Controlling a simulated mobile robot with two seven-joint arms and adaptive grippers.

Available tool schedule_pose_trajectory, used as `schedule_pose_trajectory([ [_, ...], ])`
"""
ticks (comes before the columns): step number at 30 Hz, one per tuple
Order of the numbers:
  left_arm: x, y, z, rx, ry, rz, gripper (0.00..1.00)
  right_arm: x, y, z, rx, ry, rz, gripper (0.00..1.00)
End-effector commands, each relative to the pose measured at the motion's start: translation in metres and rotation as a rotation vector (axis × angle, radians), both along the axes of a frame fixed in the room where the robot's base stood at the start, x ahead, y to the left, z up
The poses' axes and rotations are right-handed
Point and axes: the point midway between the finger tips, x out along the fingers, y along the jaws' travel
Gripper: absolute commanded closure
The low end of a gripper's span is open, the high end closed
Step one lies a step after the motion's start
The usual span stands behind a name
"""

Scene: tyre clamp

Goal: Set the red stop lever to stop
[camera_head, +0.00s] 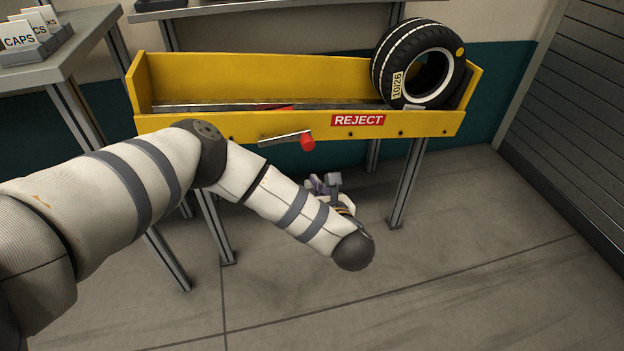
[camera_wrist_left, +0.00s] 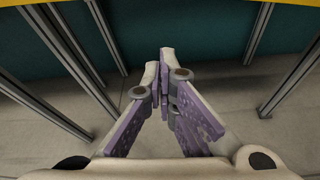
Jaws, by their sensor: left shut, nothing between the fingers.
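The red stop lever is a metal bar with a red knob (camera_head: 307,141) at its right end. It is mounted on the front of the yellow trough (camera_head: 200,126), left of the REJECT label. The bar lies close to level, with the knob end slightly higher. My left gripper (camera_head: 325,181) is below the trough, under the knob and apart from it. Its purple fingers are shut and empty in the left wrist view (camera_wrist_left: 166,55). The lever does not show in the left wrist view. My right gripper is not in view.
A black tyre (camera_head: 392,62) with white stripes stands in the trough's right end. The trough rests on metal legs (camera_head: 407,185). A grey table (camera_head: 85,40) with label boxes is at the upper left. The floor in front is clear.

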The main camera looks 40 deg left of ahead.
Motion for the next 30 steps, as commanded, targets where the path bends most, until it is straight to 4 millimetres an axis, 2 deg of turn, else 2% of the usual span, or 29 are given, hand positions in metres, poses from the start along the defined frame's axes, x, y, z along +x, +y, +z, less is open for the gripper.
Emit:
schedule_pose_trajectory([
  [10,0.043,0.058,-0.027,0.004,0.002,0.003,1.0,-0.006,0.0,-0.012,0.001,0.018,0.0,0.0],
  [13,0.046,0.054,-0.003,0.0,-0.003,-0.001,1.0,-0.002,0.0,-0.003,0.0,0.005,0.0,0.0],
  [18,0.048,0.053,0.014,0.001,0.0,-0.002,1.0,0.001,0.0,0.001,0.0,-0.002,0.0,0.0],
  [30,0.047,0.052,0.015,0.0,0.001,-0.001,1.0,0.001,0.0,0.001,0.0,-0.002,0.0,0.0],
])
